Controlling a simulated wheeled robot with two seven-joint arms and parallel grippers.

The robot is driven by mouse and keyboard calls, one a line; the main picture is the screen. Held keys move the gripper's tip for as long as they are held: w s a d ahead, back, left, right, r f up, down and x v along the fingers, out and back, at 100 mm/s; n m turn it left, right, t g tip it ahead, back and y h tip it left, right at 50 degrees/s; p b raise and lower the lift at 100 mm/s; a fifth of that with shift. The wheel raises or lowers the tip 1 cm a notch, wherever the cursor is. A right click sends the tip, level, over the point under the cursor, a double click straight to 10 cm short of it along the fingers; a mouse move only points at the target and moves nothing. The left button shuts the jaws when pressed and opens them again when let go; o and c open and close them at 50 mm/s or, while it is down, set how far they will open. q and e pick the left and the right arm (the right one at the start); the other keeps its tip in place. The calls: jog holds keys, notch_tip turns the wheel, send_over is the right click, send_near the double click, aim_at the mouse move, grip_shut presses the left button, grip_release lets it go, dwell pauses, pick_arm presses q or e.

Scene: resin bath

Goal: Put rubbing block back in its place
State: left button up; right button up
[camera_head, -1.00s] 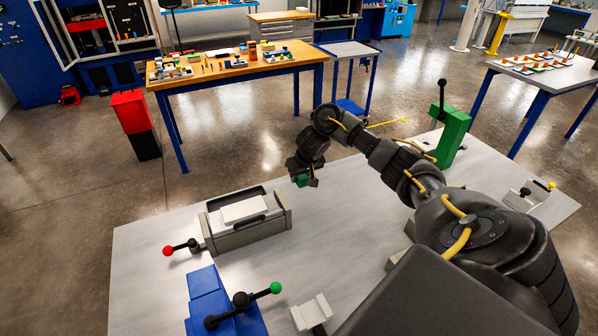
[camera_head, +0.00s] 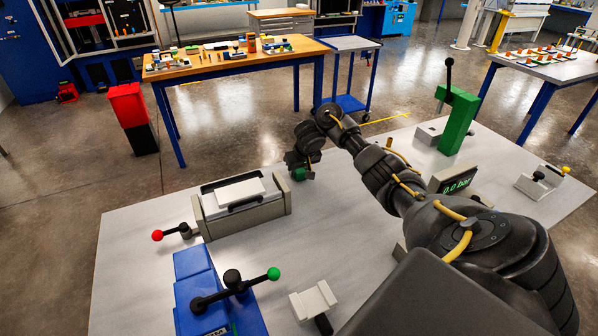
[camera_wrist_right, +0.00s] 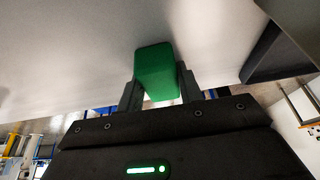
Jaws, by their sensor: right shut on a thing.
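My right gripper (camera_head: 299,172) is shut on a green block (camera_head: 298,174), which I take to be the rubbing block. In the right wrist view the block (camera_wrist_right: 154,70) sits between the two fingers (camera_wrist_right: 158,90) and sticks out past their tips. The gripper is near the far edge of the grey table (camera_head: 350,230), just beyond the right end of the grey bath box (camera_head: 245,222). I cannot tell whether the block touches the table. My left gripper is not in view.
A blue fixture (camera_head: 205,290) with a green-knobbed lever stands at the front left. A pale grooved block (camera_head: 314,299) lies beside it. The table's middle looks clear.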

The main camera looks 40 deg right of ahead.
jog(key=shift+r, duration=0.1)
jog(key=o, duration=1)
jog(key=shift+f, duration=0.25)
jog(key=shift+c, duration=0.2)
jog(key=shift+r, duration=0.1)
jog(key=shift+r, duration=0.4)
jog(key=p+v, duration=0.9)
jog(key=v, duration=0.2)
jog(key=shift+s+r+p, duration=0.15)
jog(key=shift+s+p, duration=0.15)
jog(key=shift+p, duration=0.05)
